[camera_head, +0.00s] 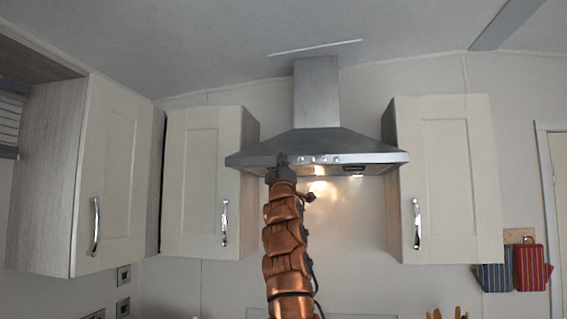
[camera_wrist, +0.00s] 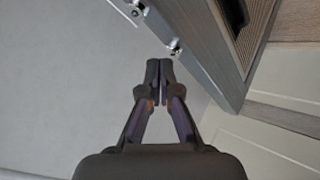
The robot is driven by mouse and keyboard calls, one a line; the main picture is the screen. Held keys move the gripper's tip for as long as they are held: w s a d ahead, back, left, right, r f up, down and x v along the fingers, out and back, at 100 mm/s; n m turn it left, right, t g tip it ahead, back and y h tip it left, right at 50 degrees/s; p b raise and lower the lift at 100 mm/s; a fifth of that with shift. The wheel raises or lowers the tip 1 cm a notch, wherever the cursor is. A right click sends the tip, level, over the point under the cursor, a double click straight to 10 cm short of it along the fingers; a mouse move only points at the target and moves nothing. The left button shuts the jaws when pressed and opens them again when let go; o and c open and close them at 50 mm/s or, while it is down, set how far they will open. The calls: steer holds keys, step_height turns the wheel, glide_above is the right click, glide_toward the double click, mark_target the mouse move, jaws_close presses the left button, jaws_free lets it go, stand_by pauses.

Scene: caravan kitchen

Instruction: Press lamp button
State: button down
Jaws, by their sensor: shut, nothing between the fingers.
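The grey metal range hood (camera_head: 260,152) hangs at the middle of the wall, with small round buttons (camera_head: 322,159) along its front edge. My gripper (camera_head: 281,158) is raised at this edge, left of the visible buttons, and hides part of the panel. In the wrist view, my gripper (camera_wrist: 159,68) is shut and empty. Its tips are just below a shiny button (camera_wrist: 174,47); I cannot tell whether they touch it. Another button (camera_wrist: 138,10) shows further up. The lamp (camera_head: 318,170) under the hood is bright, and light glows on the wall below it.
A cream cupboard (camera_head: 190,185) hangs left of the hood and another (camera_head: 450,180) hangs close on its right. A third cupboard (camera_head: 110,180) is further left. Red and striped cloths (camera_head: 530,268) hang at the lower right. The space in front of the hood is free.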

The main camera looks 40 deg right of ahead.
steer(key=shift+a, duration=0.1)
steer(key=s+a+b, duration=0.3)
steer(key=a+b, duration=0.2)
steer(key=b, duration=0.1)
steer(key=shift+s, duration=0.25)
steer(key=shift+y, duration=0.3)
stand_by(0.3)
